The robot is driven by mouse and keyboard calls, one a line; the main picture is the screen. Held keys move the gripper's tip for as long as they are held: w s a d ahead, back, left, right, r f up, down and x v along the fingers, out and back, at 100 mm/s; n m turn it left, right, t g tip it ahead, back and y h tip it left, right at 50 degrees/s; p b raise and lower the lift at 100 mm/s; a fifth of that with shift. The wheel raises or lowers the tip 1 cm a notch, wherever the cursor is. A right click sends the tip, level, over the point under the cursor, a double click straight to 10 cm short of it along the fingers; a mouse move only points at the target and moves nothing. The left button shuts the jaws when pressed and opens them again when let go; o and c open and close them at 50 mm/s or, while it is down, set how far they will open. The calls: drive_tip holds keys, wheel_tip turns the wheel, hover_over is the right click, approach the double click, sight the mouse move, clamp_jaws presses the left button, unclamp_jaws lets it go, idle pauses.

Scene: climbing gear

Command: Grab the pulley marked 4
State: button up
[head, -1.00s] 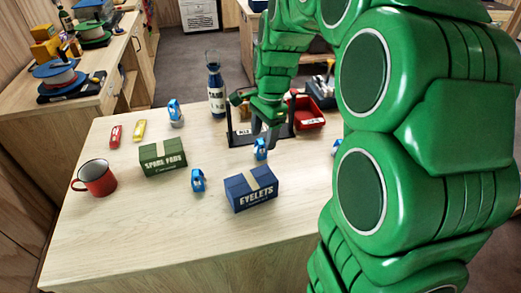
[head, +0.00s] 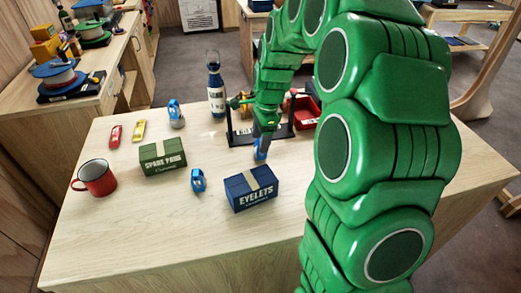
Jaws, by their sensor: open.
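Several small blue pulleys are on the wooden table. One blue pulley (head: 260,151) is directly at the end of my gripper (head: 264,136). Another pulley (head: 198,181) stands between the two boxes, and a third pulley (head: 176,115) stands further back on the left. The numbers on them are too small to read, so I cannot tell which is marked 4. My gripper points down and is open. Its fingers overlap the top of the nearest pulley in the picture; I cannot tell whether they touch it or stand around it.
A blue eyelets box (head: 250,190) is in front of my gripper. A green box (head: 163,158), red mug (head: 95,177) and blue bottle (head: 216,92) stand to its left. A dark rack (head: 240,136) and red bin (head: 306,111) are close behind. The front left table is clear.

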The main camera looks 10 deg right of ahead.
drive_tip(key=f, duration=0.3)
drive_tip(key=shift+s+a+f, duration=0.1)
drive_tip(key=shift+a+f, duration=0.1)
drive_tip(key=shift+f, duration=0.05)
drive_tip(key=c, duration=1.1)
drive_tip(key=shift+r, duration=0.1)
drive_tip(key=shift+r, duration=0.25)
wheel_tip(320, 180, up, 3)
drive_tip(key=shift+s+f, duration=0.1)
drive_tip(key=shift+s, duration=0.05)
drive_tip(key=s+r, duration=0.3)
drive_tip(key=s, duration=0.1)
drive_tip(key=s+r, duration=0.2)
drive_tip(key=s, duration=0.1)
drive_tip(key=s+r, duration=0.3)
drive_tip(key=s, duration=0.1)
drive_tip(key=shift+s+r, duration=0.55)
drive_tip(key=shift+s, duration=0.3)
drive_tip(key=shift+s+r, duration=0.2)
drive_tip(key=shift+s, duration=0.3)
